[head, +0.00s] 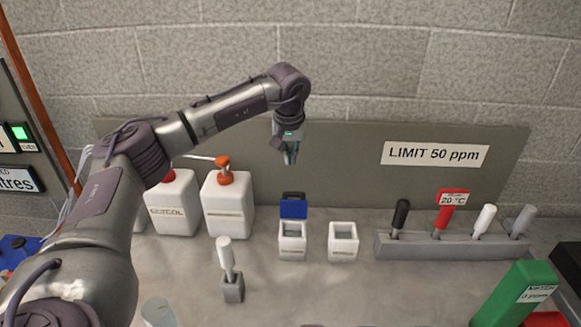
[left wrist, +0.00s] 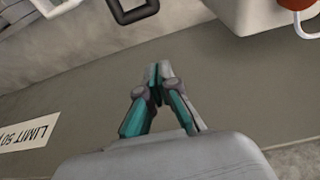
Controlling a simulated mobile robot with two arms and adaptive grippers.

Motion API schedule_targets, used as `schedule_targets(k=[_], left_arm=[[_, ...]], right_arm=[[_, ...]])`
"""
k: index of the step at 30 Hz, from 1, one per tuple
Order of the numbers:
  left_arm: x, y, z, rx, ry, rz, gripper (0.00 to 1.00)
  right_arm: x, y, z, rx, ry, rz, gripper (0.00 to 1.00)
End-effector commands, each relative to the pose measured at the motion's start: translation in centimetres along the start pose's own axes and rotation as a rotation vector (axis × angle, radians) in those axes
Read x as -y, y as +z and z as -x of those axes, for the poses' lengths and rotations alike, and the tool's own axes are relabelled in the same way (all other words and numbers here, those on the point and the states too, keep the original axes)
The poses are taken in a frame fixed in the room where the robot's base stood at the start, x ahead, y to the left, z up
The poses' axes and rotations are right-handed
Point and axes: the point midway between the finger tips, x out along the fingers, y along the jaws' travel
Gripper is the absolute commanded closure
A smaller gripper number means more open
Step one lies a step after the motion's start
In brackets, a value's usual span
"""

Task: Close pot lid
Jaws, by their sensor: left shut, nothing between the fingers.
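A small white pot (head: 292,243) with an open top stands on the bench in the head view. Its blue lid (head: 293,207) stands upright at the pot's back edge, so the pot is open. My left gripper (head: 291,158) is above and slightly behind the lid, pointing down and apart from it. In the left wrist view its fingertips (left wrist: 159,70) are together and empty. A dark square frame (left wrist: 151,8) shows at the top of that view; I cannot tell for sure that it is the lid. My right gripper is in neither view.
A second white pot (head: 343,244) without a visible lid stands to the right. White bottles (head: 229,207) with orange-red caps stand left. A grey rack (head: 450,247) holds several handled tools. A grey back panel (head: 340,165) runs behind. The bench in front of the pots is clear.

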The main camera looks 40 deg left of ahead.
Motion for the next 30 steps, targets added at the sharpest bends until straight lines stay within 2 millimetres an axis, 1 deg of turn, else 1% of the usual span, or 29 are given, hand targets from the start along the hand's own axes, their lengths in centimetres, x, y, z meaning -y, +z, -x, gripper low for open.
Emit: schedule_targets(k=[3,9,12,13,14,18,21,25,30], left_arm=[[0.0,0.1,-2.2,0.005,-0.003,0.000,1.00],[0.1,0.1,-6.6,0.005,-0.004,0.000,1.00],[0.0,0.2,-8.4,0.004,-0.003,-0.001,1.00],[0.0,0.6,-7.8,0.000,0.000,-0.004,1.00],[0.1,1.0,-7.6,0.000,-0.001,-0.003,1.00],[0.1,2.6,-7.2,0.001,-0.002,-0.003,1.00],[0.1,3.3,-7.0,0.000,-0.001,-0.003,1.00],[0.1,3.8,-7.0,0.001,-0.001,0.000,1.00],[0.1,3.8,-7.0,0.000,-0.001,0.000,1.00]], right_arm=[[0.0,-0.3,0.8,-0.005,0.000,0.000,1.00],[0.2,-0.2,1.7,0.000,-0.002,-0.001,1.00],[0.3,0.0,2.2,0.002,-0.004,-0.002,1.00],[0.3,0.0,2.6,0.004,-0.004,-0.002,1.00],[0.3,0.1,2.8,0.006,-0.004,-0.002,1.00],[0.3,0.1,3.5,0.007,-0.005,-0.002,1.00],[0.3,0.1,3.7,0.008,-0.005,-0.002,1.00],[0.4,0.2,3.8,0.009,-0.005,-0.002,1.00],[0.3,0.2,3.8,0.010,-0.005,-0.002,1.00]])
